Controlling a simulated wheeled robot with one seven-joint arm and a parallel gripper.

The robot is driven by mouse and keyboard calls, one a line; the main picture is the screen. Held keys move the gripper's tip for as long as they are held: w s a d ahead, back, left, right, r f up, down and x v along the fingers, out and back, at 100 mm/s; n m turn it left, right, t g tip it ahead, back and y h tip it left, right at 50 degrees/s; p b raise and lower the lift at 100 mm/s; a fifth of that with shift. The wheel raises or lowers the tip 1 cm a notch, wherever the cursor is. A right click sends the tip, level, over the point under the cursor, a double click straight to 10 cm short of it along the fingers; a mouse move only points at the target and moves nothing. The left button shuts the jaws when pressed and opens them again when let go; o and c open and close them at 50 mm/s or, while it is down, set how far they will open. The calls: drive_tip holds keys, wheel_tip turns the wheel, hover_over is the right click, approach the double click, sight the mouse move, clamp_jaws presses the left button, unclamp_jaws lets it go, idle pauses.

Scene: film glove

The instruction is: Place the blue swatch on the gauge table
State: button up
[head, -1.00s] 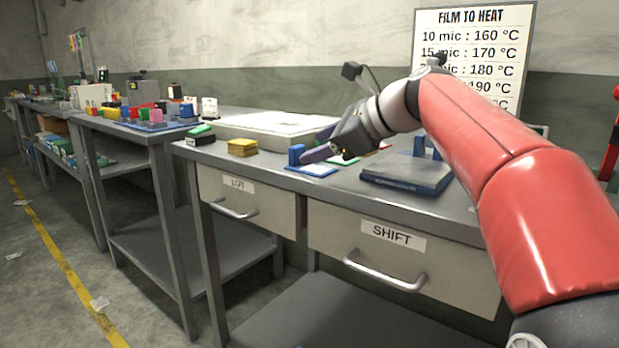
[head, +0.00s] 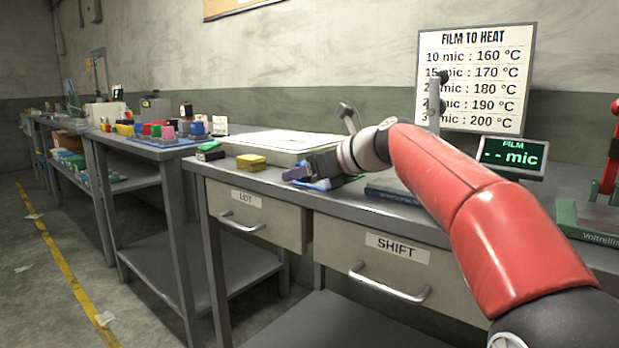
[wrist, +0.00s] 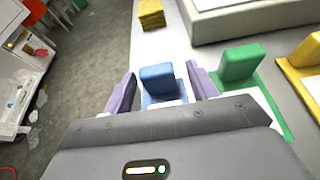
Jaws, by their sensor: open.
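The blue swatch is a blue upright block on a flat white card with blue edges. In the wrist view its block (wrist: 158,79) stands between the two purple fingers of my gripper (wrist: 161,72). The fingers are open, one on each side, with gaps showing. In the head view my gripper (head: 298,173) is low over the bench and hides most of the swatch; a blue edge (head: 318,184) shows beneath. A display (head: 512,153) reading "FILM -- mic" stands at the right, with a grey upright (head: 435,105) left of it. I cannot clearly make out the gauge table.
A green swatch (wrist: 238,64) and a yellow one (wrist: 304,55) stand right of the blue one in the wrist view. A yellow stack (head: 251,162) sits left of my gripper. A dark blue flat item (head: 388,192) lies to its right. A pale slab (head: 265,143) lies behind.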

drive_tip(key=c, duration=1.1)
drive_tip(key=shift+r, duration=0.15)
